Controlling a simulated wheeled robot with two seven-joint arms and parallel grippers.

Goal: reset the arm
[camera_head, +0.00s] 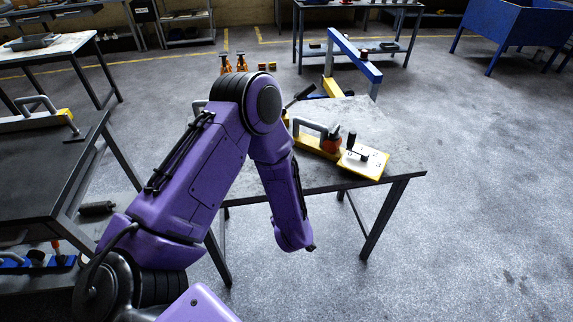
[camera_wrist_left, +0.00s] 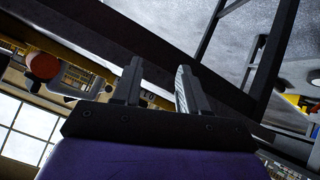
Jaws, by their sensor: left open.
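My left arm, purple with black joints, comes in from the lower left in the head view and bends down in front of the grey worktable (camera_head: 375,135). Its far end hangs beside the table's front edge, and the gripper there is mostly hidden by the arm. In the left wrist view, my left gripper (camera_wrist_left: 160,75) shows two dark fingers standing apart with nothing held between them. The dark table edge (camera_wrist_left: 215,85) runs slanting behind the fingers. My right gripper is not in view.
A blue beam frame (camera_head: 355,55) stands behind. A dark bench (camera_head: 40,170) stands at left. The floor at right is clear.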

